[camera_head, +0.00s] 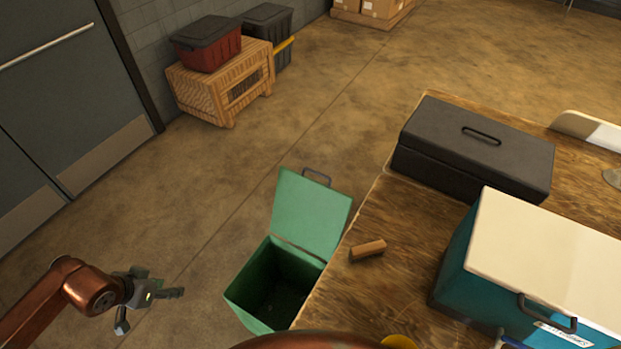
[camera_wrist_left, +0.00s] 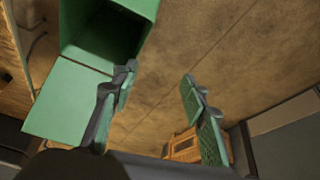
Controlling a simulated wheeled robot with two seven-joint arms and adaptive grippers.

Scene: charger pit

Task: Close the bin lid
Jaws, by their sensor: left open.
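A green bin (camera_head: 262,288) stands on the floor against the table's left edge. Its lid (camera_head: 309,215) is open, tilted up and back on the far side, with a dark handle (camera_head: 317,177) on its free edge. The bin's inside is dark. My left gripper (camera_head: 178,294) is open and empty, left of the bin and apart from it. In the left wrist view the bin (camera_wrist_left: 103,52) and the lid (camera_wrist_left: 66,100) show at upper left, and the open fingers (camera_wrist_left: 160,88) point over bare floor. My right gripper is not in view.
The wooden table (camera_head: 385,290) at right bears a black box (camera_head: 470,150), a teal cooler with a white lid (camera_head: 545,255) and a small brown block (camera_head: 367,250). A wooden crate (camera_head: 200,95) with a red tote (camera_head: 207,43) stands at the back left. Floor left of the bin is clear.

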